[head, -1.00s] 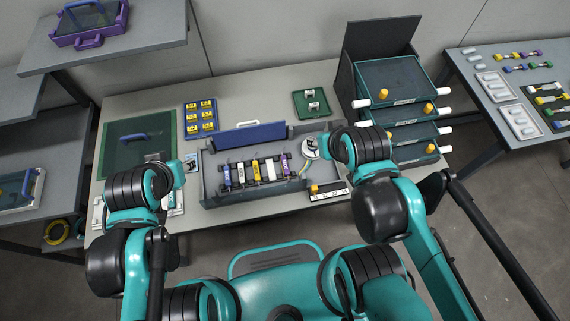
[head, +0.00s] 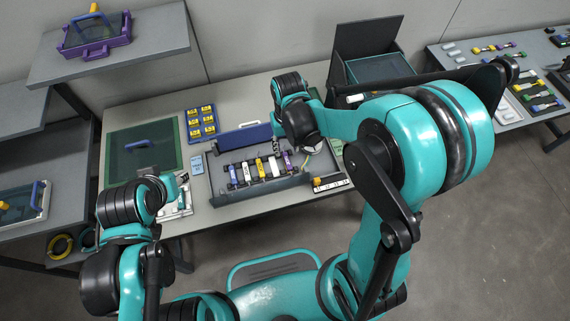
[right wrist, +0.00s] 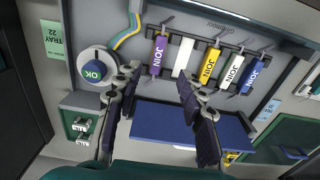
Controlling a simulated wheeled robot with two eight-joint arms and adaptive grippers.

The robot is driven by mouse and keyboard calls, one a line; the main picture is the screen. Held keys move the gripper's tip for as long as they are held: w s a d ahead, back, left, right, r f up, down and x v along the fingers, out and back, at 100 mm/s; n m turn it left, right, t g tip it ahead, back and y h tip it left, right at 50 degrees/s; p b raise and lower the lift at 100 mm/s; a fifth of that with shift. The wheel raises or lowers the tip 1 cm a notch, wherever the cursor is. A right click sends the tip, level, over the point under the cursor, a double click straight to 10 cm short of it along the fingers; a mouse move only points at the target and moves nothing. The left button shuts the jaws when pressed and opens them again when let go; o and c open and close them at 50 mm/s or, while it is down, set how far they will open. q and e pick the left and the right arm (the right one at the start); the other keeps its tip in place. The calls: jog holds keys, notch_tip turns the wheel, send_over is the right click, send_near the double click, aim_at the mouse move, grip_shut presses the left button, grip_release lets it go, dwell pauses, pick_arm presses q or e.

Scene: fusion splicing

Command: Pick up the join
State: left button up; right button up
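Several joins lie side by side in the grey splicing tray (head: 262,188): a blue join (right wrist: 255,75), white ones, one of them a lettered white join (right wrist: 232,71), a yellow join (right wrist: 209,66) and a purple join (right wrist: 160,55). My right gripper (right wrist: 157,80) is open and empty, its fingers spread below the purple end of the row in the right wrist view. In the head view my right gripper (head: 277,146) is over the tray's back right, mostly hidden by its wrist. My left gripper (head: 181,186) is at the left by a white case; its fingers are unclear.
A blue flap (right wrist: 190,116) stands along the tray's back.

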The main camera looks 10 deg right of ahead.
aim_at(287, 160)
notch_tip(287, 160, down, 3)
jog(key=shift+r+b, duration=0.1)
jog(key=shift+b, duration=0.4)
jog(key=f+b, duration=0.1)
jog(key=f, duration=0.2)
jog(key=f+b, duration=0.1)
jog(key=f, duration=0.1)
jog(key=shift+w+d+f+b, duration=0.15)
jog(key=shift+w+f+b, duration=0.1)
jog(key=shift+f+b, duration=0.05)
jog(key=shift+r, duration=0.1)
grip_shut()
